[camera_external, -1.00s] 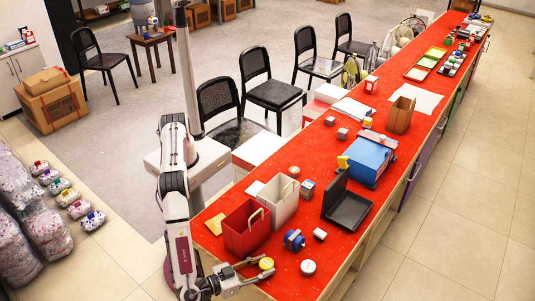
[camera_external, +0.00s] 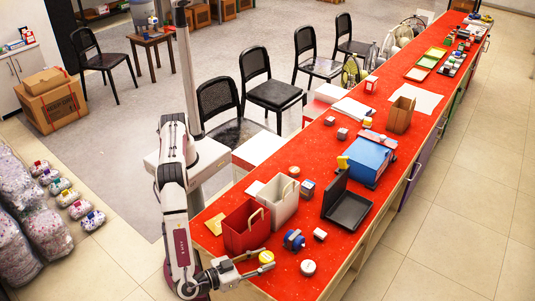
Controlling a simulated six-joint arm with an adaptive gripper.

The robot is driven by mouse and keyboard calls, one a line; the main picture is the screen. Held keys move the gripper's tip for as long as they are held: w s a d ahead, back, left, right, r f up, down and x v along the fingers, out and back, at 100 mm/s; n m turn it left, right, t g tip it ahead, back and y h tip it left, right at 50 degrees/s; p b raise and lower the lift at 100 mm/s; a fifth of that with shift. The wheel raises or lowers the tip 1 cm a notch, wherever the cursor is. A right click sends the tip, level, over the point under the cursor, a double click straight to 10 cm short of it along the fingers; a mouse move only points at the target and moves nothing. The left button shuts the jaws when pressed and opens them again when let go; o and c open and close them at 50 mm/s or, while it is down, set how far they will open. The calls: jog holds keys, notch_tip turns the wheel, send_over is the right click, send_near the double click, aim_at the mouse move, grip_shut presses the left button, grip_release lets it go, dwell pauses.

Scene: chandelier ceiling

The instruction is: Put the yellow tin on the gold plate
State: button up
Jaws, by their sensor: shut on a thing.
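The yellow tin (camera_external: 266,257) is a small round can with a yellow top, at the near left end of the red table. My gripper (camera_external: 265,261) has its fingers on either side of the tin and is shut on it. The tin appears to be slightly above the tabletop, though the gap is hard to judge. A flat gold plate (camera_external: 214,224) lies at the table's left edge, to the left of the red bag. My gripper and the tin are to the right of the plate and nearer the camera.
A red open bag (camera_external: 245,228) stands between the tin and the back of the table, with a white bag (camera_external: 279,201) behind it. A blue object (camera_external: 294,240) and a white round tin (camera_external: 308,268) are to the right. A black open case (camera_external: 347,207) lies farther right.

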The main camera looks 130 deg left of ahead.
notch_tip(320, 180, up, 14)
dwell(0.5)
jog(key=shift+r, duration=0.2)
dwell(0.5)
notch_tip(320, 180, up, 4)
jog(key=r+m+t+h, duration=0.1)
jog(key=m+t+h, duration=0.2)
jog(key=m+t, duration=0.15)
send_over(215, 224)
notch_tip(215, 224, down, 12)
jog(key=shift+n, duration=0.35)
dwell(1.5)
jog(key=shift+w+f, duration=0.1)
jog(key=shift+f, duration=0.15)
jog(key=shift+f, duration=2.8)
jog(key=shift+f, duration=0.1)
